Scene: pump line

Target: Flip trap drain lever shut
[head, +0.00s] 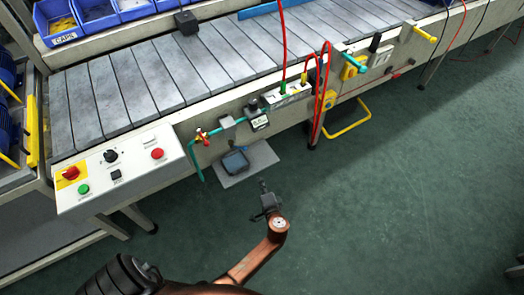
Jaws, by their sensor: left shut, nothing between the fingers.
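A small red lever (203,138) sits on a teal pipe (197,165) at the front of the bench, just right of the control box; it looks like the trap drain lever, though I see no label naming it. The pipe bends down toward the floor. The lever is too small to tell its exact angle. My left gripper (264,187) is shut and empty, below and to the right of the lever and clear of it, over the green floor. My right gripper is out of view.
A control box (120,170) with buttons juts out left of the lever. A grey plate with a dark tray (235,162) lies below the pipe. A gauge box (259,122), a socket strip (287,95) and red cables (325,90) are to the right. Floor at right is free.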

